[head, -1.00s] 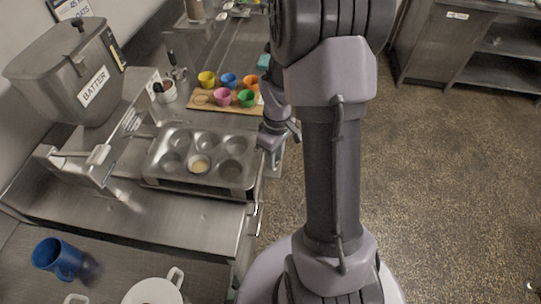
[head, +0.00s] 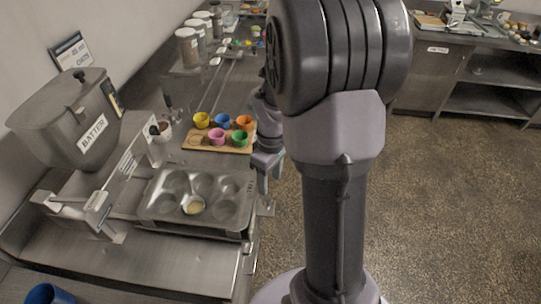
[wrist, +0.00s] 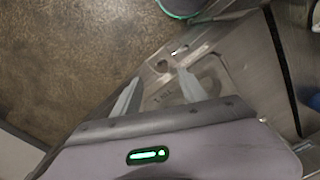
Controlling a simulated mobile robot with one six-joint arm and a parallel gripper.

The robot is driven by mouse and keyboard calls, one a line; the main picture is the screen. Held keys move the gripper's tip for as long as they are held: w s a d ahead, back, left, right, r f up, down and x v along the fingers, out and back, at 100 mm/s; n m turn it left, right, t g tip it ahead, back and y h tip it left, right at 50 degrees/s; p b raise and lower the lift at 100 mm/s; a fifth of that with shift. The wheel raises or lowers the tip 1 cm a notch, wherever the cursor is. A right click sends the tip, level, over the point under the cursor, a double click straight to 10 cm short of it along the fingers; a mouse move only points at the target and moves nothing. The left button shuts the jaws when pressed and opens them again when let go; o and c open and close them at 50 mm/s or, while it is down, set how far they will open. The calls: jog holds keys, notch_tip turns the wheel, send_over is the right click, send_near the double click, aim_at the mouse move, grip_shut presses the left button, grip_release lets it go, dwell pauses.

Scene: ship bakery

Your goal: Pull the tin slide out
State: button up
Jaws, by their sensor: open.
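The muffin tin (head: 222,212) sits on the steel counter in the head view, with pale batter (head: 194,208) in one front cup. It rests on a flat metal slide (head: 190,229), whose edge shows along the front. My gripper (head: 268,178) is just right of the tin's far right corner, partly hidden by my arm. In the wrist view my gripper (wrist: 160,78) is open, its two fingers apart and empty. A metal plate edge with a cut-out and faint lettering lies below and between them. I cannot tell whether the fingers touch it.
A batter hopper (head: 65,120) stands left of the tin. A wooden board (head: 215,143) with several coloured cups lies behind it. A blue mug (head: 48,294) is at the front left. Open floor (head: 430,220) lies to the right.

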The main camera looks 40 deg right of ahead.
notch_tip(320, 180, up, 9)
jog(key=p, duration=0.2)
jog(key=shift+d, duration=0.2)
